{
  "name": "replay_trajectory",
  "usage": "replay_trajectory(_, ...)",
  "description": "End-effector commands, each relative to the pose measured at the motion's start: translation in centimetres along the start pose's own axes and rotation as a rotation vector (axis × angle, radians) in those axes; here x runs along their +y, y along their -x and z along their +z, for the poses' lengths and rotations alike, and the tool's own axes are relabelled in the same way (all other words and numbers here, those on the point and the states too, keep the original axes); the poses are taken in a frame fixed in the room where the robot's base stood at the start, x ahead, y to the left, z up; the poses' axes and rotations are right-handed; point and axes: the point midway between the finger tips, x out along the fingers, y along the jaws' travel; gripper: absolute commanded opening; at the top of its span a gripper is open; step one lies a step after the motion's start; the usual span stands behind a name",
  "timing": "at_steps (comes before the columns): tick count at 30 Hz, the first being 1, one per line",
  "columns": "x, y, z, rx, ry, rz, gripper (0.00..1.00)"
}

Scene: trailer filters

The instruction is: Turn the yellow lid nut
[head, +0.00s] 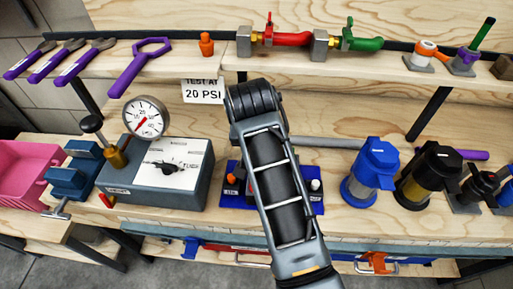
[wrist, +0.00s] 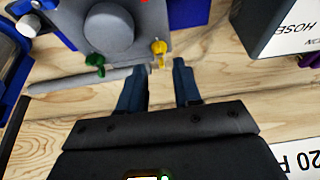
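The yellow lid nut (wrist: 159,50) shows in the wrist view, at the edge of a grey lid plate (wrist: 122,40) with a round raised middle. A green nut (wrist: 95,62) sits to its left on the same edge. My gripper (wrist: 163,68) is open, with its two dark blue fingers apart. The yellow nut shows just beyond the gap between the fingertips. Nothing is seen held, and I cannot tell whether a finger touches the nut. In the head view my arm hides the fingers and the yellow nut.
A grey rod (wrist: 75,82) lies left of the fingers. A dark test box (head: 155,172) with a gauge (head: 144,117) stands to the left. A blue filter housing (head: 370,170) and a black one (head: 428,172) stand to the right. The shelf above holds tools and valves.

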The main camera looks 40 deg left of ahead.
Motion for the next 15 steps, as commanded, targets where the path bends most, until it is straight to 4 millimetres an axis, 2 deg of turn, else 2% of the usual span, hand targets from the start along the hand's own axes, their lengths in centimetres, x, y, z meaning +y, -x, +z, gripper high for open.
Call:
replay_trajectory(3,0.0,1.9,0.0,0.003,0.000,-0.001,0.33)
replay_trajectory(7,0.0,3.3,-0.1,0.002,0.000,-0.001,0.33)
replay_trajectory(15,0.0,4.0,0.0,0.000,0.000,0.000,0.33)
